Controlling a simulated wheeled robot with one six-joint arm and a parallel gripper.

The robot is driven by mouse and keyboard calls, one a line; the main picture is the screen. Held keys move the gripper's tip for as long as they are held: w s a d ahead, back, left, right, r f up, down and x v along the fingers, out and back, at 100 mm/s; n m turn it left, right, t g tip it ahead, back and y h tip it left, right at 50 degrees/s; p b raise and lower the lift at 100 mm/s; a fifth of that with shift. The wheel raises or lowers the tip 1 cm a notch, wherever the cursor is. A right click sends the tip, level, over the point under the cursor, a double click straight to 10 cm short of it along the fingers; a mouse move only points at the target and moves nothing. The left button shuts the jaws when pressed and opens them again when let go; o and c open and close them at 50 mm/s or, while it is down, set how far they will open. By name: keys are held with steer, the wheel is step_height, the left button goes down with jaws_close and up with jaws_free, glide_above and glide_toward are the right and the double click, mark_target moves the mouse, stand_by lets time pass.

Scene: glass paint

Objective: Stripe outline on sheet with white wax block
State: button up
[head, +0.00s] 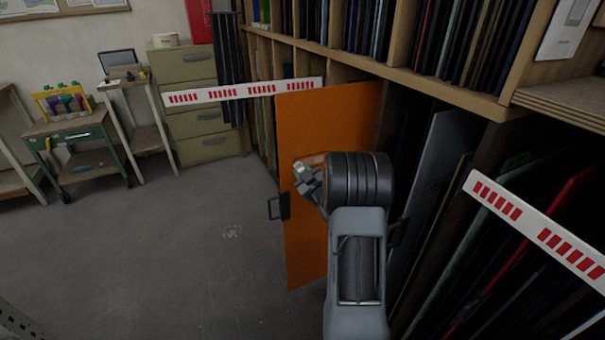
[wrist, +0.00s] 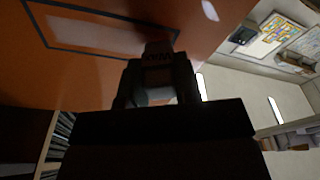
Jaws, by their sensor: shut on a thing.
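The orange sheet (head: 330,120) stands upright, partly pulled out of the rack. In the wrist view the sheet (wrist: 205,30) fills the upper left and carries a dark rectangular outline (wrist: 110,52). A paler, hazy band (wrist: 85,36) shows inside the outline. My gripper (head: 304,174) is at the sheet's face, shut on a small block, the white wax block (head: 299,166), whose pale end shows in the head view. In the wrist view my gripper (wrist: 156,62) is dark and reaches the outline's lower right end; the block is shadowed, and I cannot tell whether it touches the sheet.
A white bar with red marks (head: 240,91) crosses behind the sheet; another (head: 540,225) is at right. Racks of glass sheets (head: 470,45) fill the right. The floor (head: 170,240) at left is clear, with a green cart (head: 75,150) beyond.

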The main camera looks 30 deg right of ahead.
steer(key=shift+s+d+b, duration=0.2)
steer(key=shift+d+b, duration=0.1)
steer(key=shift+d, duration=0.6)
steer(key=shift+s+d+b, duration=0.15)
steer(key=shift+d+b, duration=0.15)
steer(key=shift+d, duration=0.55)
steer(key=d+b, duration=0.2)
steer(key=d, duration=0.5)
steer(key=shift+s, duration=0.4)
steer(key=shift+a, duration=0.1)
steer(key=shift+w+a+b, duration=0.25)
steer(key=shift+a+b, duration=0.65)
steer(key=shift+a, duration=0.85)
steer(key=shift+w+a+b, duration=0.3)
steer(key=shift+a+b, duration=0.65)
steer(key=shift+a, duration=0.85)
steer(key=shift+w+a+b, duration=0.25)
steer(key=shift+a+b, duration=0.65)
steer(key=shift+a, duration=0.85)
steer(key=shift+d, duration=0.1)
